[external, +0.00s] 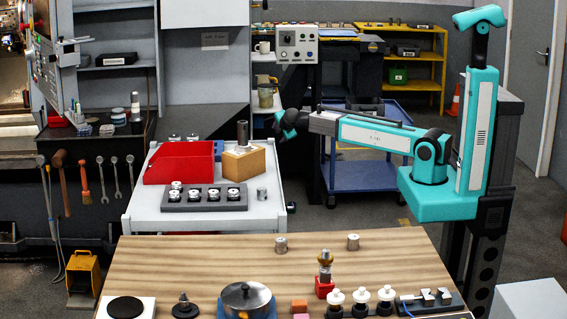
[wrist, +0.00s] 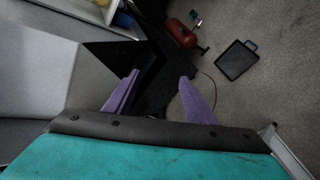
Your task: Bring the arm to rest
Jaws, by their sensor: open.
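My arm (external: 375,134) is teal and black and reaches left from its column over the blue trolley, well above the floor. Its wrist end (external: 287,124) is near the right edge of the white cart, and the fingers cannot be made out there. In the wrist view my gripper (wrist: 160,76) shows two purple fingers spread apart with nothing between them. Beyond them are a dark angular shape and grey floor.
The white cart (external: 140,212) holds a red bin (external: 180,163), a wooden block (external: 243,163) and a grey tray of round parts. A wooden table (external: 200,250) with small parts stands in front. The blue trolley (external: 365,176) is below my arm. In the wrist view, a red cylinder (wrist: 182,33) and black tray (wrist: 237,60) appear on the floor.

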